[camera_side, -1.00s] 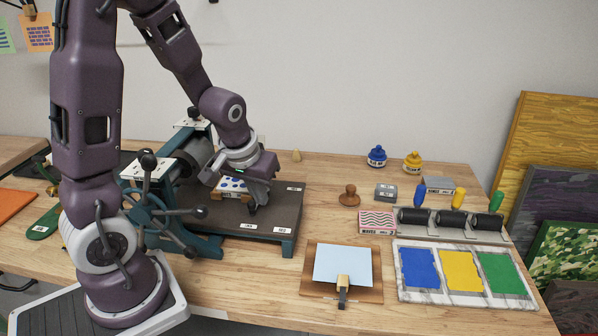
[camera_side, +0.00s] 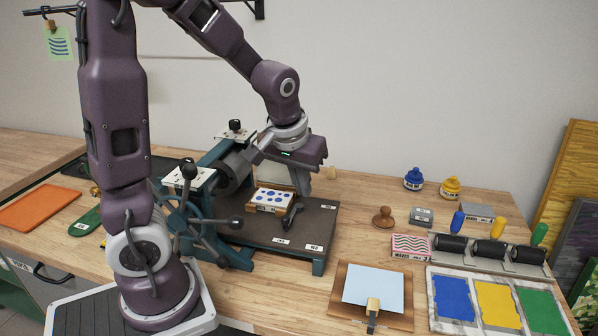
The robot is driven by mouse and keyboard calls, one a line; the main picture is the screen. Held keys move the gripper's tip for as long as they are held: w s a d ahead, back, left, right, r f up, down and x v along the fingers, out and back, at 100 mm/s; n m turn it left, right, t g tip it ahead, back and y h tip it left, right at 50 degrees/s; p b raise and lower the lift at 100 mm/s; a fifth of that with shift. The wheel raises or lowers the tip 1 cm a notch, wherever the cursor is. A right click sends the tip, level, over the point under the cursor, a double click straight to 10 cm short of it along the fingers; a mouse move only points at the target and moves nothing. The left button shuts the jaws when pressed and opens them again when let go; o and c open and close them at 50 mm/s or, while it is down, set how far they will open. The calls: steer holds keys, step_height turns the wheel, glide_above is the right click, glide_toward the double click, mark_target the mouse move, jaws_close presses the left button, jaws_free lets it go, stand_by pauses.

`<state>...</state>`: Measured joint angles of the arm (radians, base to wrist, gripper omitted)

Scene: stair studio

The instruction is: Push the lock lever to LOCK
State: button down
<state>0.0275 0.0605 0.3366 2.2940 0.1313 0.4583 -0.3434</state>
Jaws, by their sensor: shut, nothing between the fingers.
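The lock lever (camera_side: 291,215), a short black handle, sits on the dark press bed (camera_side: 262,229), at the front right of a block with blue dots (camera_side: 271,199). It is tilted, with its upper end toward the right. Two small white labels (camera_side: 282,241) lie near the front edge of the bed, too small to read, so I cannot tell which one marks LOCK. My gripper (camera_side: 302,189) is shut and empty, pointing down above and behind the lever, and looks apart from it.
The teal press with its roller and spoked handwheel (camera_side: 189,213) stands left of the bed. A wooden stamp (camera_side: 384,216) stands to the right. A board with pale blue paper (camera_side: 374,288), a wave-patterned block (camera_side: 411,245) and ink rollers (camera_side: 489,250) lie farther right.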

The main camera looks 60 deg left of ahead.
steer(key=r, duration=0.2)
steer(key=s+r, duration=0.1)
steer(key=shift+a, duration=0.35)
steer(key=shift+d+r, duration=0.1)
steer(key=s+d+r+m+t+h, duration=0.1)
steer(key=s+d+r+m, duration=0.1)
steer(key=s+d, duration=0.4)
steer(key=s+d+r+m+t+h, duration=0.1)
steer(key=s+d+r+m, duration=0.2)
steer(key=s, duration=0.6)
steer(key=d+m, duration=0.1)
steer(key=d, duration=0.1)
steer(key=shift+d, duration=0.35)
